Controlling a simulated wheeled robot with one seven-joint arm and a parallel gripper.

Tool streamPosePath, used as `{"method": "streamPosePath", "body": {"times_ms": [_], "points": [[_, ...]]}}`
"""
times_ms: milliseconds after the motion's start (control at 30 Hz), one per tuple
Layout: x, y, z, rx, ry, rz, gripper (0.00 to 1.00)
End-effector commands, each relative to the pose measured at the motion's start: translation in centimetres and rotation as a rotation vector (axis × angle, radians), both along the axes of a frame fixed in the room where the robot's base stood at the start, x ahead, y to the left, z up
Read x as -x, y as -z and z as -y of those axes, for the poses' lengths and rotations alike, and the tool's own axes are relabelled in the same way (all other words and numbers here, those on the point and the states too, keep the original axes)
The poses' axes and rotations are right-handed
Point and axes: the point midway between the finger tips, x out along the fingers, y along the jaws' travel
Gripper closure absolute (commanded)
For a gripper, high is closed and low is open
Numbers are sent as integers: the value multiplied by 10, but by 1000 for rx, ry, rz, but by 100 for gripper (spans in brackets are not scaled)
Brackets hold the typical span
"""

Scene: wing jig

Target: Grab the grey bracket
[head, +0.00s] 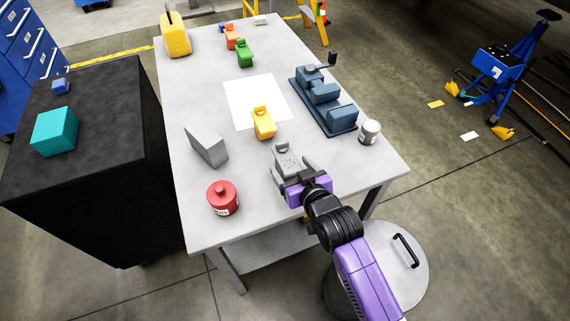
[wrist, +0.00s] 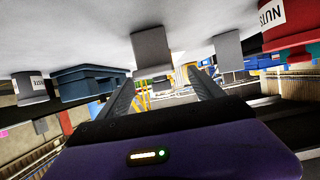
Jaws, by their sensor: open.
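The grey bracket (head: 287,156) stands near the front right of the table, with a small loop on its far end. In the wrist view, which is upside down, the bracket (wrist: 152,48) is a grey block straight ahead. My gripper (head: 292,173) is open at its near side, low over the table, with the fingers spread to either side of the bracket's near end. In the wrist view the gripper (wrist: 160,82) frames the bracket between its two dark fingers. I cannot tell how far the fingers reach along it, or whether they touch it.
A yellow bracket (head: 263,123) stands just beyond, by a white sheet (head: 252,90). A grey block (head: 206,146) and red can (head: 223,198) are to the left. A blue fixture (head: 325,101) and grey can (head: 369,131) are to the right. Bare table (head: 185,185) shows at left.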

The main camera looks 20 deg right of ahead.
Motion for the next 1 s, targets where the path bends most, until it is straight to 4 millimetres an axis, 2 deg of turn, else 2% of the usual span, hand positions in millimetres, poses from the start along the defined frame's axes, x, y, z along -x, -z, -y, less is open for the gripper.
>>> {"method": "streamPosePath", "body": {"times_ms": [433, 767, 800, 1000], "points": [[-44, 22, 4, 1, 0, 2, 24], [-49, 26, 4, 0, 0, 1, 24], [-49, 26, 4, 0, 0, 1, 26], [-49, 26, 4, 0, 0, 1, 65]]}}
